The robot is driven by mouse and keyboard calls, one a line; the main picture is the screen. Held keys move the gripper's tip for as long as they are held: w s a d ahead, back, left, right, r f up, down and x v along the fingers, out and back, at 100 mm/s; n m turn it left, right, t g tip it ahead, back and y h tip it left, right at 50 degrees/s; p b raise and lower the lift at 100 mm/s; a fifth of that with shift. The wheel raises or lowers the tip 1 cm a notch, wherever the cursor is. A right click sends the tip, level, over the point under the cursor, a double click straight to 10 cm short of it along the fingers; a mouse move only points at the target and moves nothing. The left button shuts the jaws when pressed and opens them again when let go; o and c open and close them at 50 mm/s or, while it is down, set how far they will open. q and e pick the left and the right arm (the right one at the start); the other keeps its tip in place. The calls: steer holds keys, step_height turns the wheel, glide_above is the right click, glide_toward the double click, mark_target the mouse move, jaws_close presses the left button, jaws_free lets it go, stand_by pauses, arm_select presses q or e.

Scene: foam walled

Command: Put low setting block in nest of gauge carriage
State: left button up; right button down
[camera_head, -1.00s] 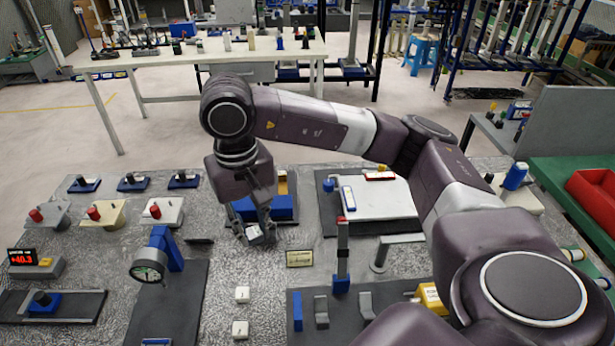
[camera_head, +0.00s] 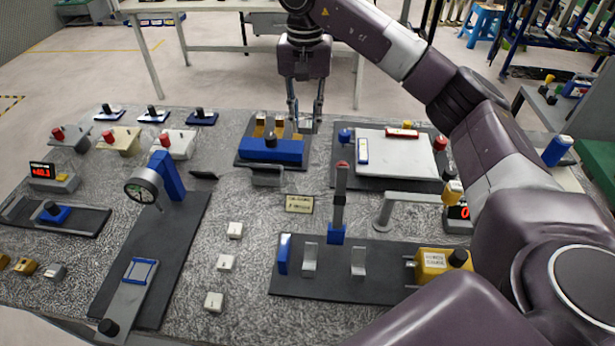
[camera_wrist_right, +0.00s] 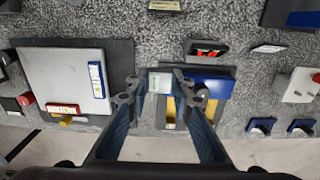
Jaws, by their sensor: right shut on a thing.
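My right gripper (camera_head: 305,124) hangs at the back right of the blue clamp fixture. In the right wrist view, its fingertips (camera_wrist_right: 157,88) are shut on a small pale block (camera_wrist_right: 160,81); its marking is too small to read. In the head view the block is hardly visible between the fingers. The gauge carriage, a grey slide with a blue square nest (camera_head: 140,271) and a black knob, lies at the front left on a dark base. The nest looks empty. The dial gauge (camera_head: 141,190) stands on a blue post behind it. My left gripper is not in view.
Several white blocks (camera_head: 226,262) sit right of the gauge base. The blue clamp fixture (camera_head: 272,149) is beside my gripper. An upright blue and grey post (camera_head: 338,205) and a dark plate with a yellow box (camera_head: 443,262) stand right of the blocks. Speckled tabletop lies free between.

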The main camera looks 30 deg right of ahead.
steer(key=p, duration=0.2)
glide_above(306, 179)
step_height(306, 179, down, 10)
steer(key=shift+f, duration=0.25)
step_height(306, 179, down, 4)
steer(key=shift+r, duration=0.1)
steer(key=shift+d+f, duration=0.1)
steer(key=shift+f, duration=0.25)
steer(key=shift+f, duration=0.2)
steer(key=c, duration=1.7)
jaws_free()
